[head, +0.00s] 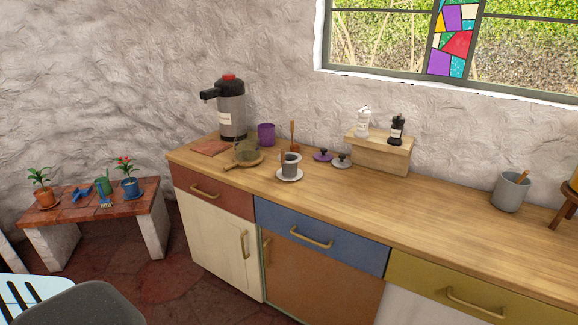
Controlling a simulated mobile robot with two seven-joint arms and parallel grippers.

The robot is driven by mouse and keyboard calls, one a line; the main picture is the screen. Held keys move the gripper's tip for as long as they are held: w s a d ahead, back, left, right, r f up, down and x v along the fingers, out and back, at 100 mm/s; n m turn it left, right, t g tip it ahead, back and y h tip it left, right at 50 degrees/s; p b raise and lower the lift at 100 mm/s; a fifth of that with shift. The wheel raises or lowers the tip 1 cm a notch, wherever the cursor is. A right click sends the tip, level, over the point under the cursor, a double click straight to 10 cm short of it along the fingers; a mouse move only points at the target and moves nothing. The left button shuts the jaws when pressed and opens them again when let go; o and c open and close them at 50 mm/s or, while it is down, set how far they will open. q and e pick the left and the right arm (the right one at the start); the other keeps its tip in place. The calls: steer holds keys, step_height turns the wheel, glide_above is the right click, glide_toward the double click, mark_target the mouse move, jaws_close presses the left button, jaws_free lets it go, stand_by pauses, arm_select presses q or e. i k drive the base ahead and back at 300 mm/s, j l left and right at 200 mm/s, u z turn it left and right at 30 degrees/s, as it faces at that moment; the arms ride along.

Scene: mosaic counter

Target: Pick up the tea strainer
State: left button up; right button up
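A dark, see-through mesh-like bowl (247,152) sits at the left end of the counter, on or just above a round wooden piece with a handle (231,167). It may be the tea strainer; at this size I cannot tell for sure. A grey cup (291,168) stands to its right on a white saucer (289,178), with a brown stick-like part at its left side. Neither of my grippers is in view.
On the wooden counter (420,215) are a dispenser (232,112), a purple cup (266,134), two small lids (341,161), a wooden riser (377,152) with two bottles, and a grey pot (510,192). A low plant bench (85,212) stands left. The counter's front middle is clear.

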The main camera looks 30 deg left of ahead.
mark_target(289, 160)
steer(key=u, duration=1.35)
steer(key=i+u, duration=0.3)
steer(key=i, duration=1)
